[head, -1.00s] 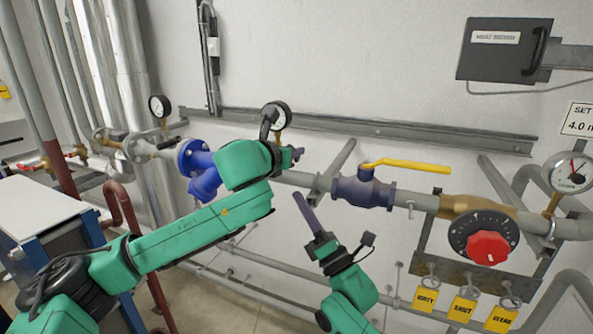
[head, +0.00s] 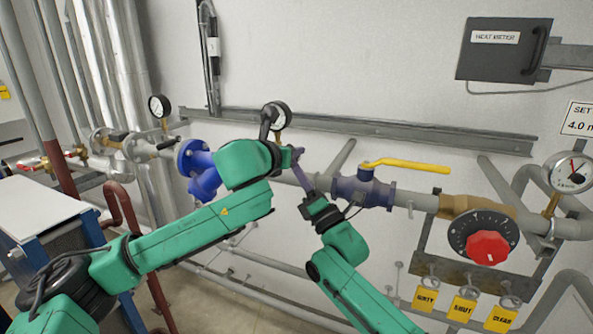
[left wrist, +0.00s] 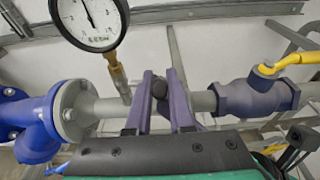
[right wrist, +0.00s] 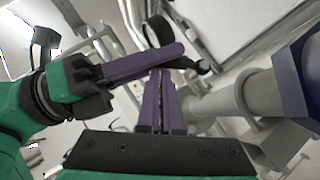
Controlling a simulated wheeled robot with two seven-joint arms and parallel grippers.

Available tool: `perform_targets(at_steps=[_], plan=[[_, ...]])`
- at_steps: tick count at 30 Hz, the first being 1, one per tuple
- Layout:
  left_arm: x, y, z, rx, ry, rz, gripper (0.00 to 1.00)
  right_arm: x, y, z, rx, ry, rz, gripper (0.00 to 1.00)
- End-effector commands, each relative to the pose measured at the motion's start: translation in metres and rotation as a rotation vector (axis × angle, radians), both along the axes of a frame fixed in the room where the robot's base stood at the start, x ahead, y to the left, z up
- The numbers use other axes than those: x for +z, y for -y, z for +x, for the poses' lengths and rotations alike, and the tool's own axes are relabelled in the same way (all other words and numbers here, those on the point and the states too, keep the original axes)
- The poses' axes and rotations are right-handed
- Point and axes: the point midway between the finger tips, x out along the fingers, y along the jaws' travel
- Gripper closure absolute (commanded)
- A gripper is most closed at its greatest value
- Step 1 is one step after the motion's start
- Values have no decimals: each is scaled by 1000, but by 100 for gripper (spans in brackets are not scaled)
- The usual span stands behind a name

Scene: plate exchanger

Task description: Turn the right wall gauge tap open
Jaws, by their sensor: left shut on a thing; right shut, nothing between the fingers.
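The right wall gauge (head: 279,116) is a white dial in a dark rim, partly hidden behind my left arm. It is large in the left wrist view (left wrist: 90,20), above a brass stem (left wrist: 118,76). A small dark knob (left wrist: 159,89), apparently its tap, sits on the pipe between the fingers of my left gripper (left wrist: 160,85). My left gripper is shut on this tap; its turn angle cannot be told. My right gripper (right wrist: 160,75) is shut and empty, its tips close beside the left fingers, seen crossing ahead in the right wrist view. Whether they touch is unclear.
A blue-grey valve (head: 362,190) with a yellow lever (head: 405,165) is just right of my right gripper. A blue fitting (head: 203,168) is left. A red knob (head: 487,248), yellow tags and another gauge (head: 568,173) are farther right. The left gauge (head: 160,106) stands apart.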

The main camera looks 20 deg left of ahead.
Motion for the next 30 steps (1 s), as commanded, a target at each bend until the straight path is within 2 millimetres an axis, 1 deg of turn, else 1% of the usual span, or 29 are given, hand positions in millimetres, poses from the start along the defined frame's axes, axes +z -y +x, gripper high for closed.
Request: perform_targets(at_steps=[1,2,11,12,13,14,22,24,26,29,30], plan=[[4,0,-1,1,9,1,100,5,1,1,-2,-8,8,100],[4,0,-1,1,9,1,100,7,2,2,-3,-15,10,100],[1,1,-1,0,2,2,100,10,5,5,-9,-18,10,100],[1,1,-1,0,1,2,69,11,5,5,-9,-17,12,100],[1,1,-1,0,0,2,57,11,5,5,-9,-16,10,100],[0,1,-1,0,-1,2,50,10,5,5,-9,-16,10,100],[0,1,-1,0,-1,1,50,8,4,4,-6,-19,8,100],[1,0,-3,0,-1,1,50,8,3,4,-7,-19,7,100],[2,-1,-9,1,0,1,50,7,3,4,-6,-19,7,100],[7,-3,-29,1,1,4,50,7,3,4,-6,-20,5,100],[9,-3,-40,0,1,3,50,7,3,4,-6,-20,5,100]])
